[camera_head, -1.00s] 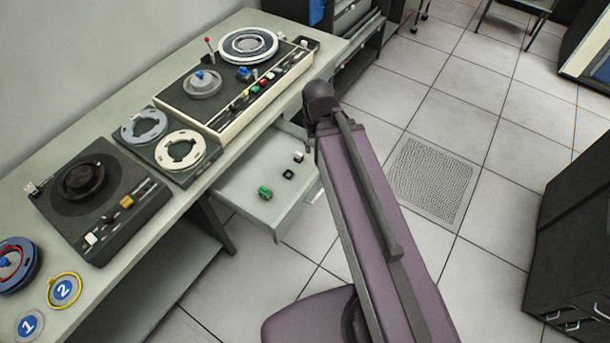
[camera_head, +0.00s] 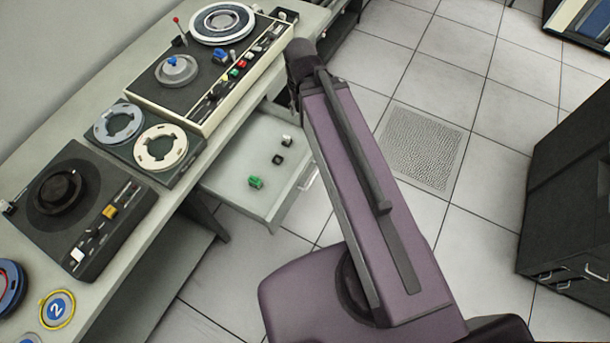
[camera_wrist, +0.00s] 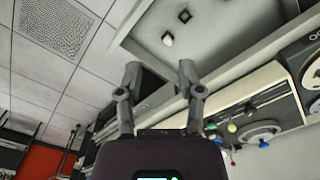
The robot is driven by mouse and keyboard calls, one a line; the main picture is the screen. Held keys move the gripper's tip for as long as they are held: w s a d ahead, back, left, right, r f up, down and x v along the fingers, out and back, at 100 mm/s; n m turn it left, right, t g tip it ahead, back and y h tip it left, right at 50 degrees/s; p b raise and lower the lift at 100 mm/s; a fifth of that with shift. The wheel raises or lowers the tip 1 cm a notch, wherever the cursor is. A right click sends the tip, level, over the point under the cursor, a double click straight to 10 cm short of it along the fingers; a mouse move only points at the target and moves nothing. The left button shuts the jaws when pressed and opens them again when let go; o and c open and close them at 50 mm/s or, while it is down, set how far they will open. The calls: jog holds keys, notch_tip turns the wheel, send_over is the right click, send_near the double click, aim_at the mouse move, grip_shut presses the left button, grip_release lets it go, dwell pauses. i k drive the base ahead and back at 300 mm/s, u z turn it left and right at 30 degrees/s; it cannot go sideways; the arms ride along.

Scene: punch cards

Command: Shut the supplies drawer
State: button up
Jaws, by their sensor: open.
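The supplies drawer (camera_head: 225,184) stands pulled out from under the grey desk, to the left of my arm in the head view. Inside lie a green piece (camera_head: 256,182), a black square piece (camera_head: 278,159) and a white piece (camera_head: 287,141). In the wrist view the drawer (camera_wrist: 225,45) fills the upper right. My gripper (camera_wrist: 158,72) is open and empty there, its two fingers apart, with the drawer's edge beyond the fingertips. I cannot tell if it touches the drawer. In the head view my arm hides the gripper.
The desk (camera_head: 120,262) holds a large tape machine (camera_head: 150,92), a smaller dark machine (camera_head: 95,215) and two reels beside it. A dark cabinet (camera_head: 570,190) stands at the right. The tiled floor (camera_head: 480,245) between is clear.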

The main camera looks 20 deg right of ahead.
aim_at(258, 149)
jog(key=u, duration=0.5)
jog(key=k, duration=1.25)
jog(key=z, duration=0.75)
